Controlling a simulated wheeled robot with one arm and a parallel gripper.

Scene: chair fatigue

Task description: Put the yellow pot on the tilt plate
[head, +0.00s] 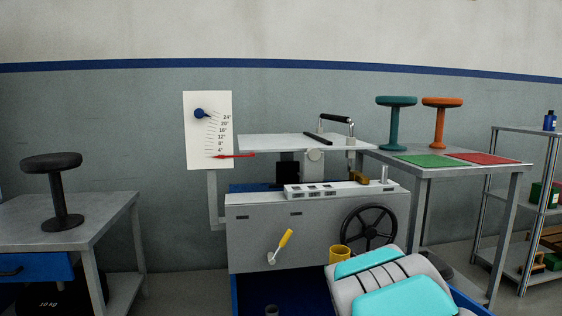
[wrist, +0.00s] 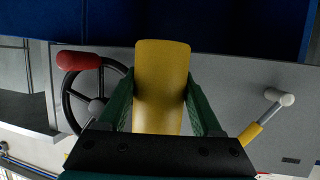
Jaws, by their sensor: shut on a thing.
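The yellow pot (head: 339,253) shows in the head view low in front of the grey machine, partly hidden by my arm. In the wrist view the yellow pot (wrist: 162,75) is between the green fingers of my gripper (wrist: 163,97), which is shut on it. The tilt plate (head: 285,142) is the pale flat plate on top of the machine, above and left of the pot. It looks close to level, with a dark bar across its right part. My gripper is hidden by my arm in the head view.
The machine has a black handwheel (head: 368,227), a yellow-handled lever (head: 285,239) and a black-gripped handle (head: 335,119) by the plate. An angle scale (head: 208,130) with a red pointer stands behind. A right table (head: 455,172) holds two stools; a black stool (head: 58,190) stands left.

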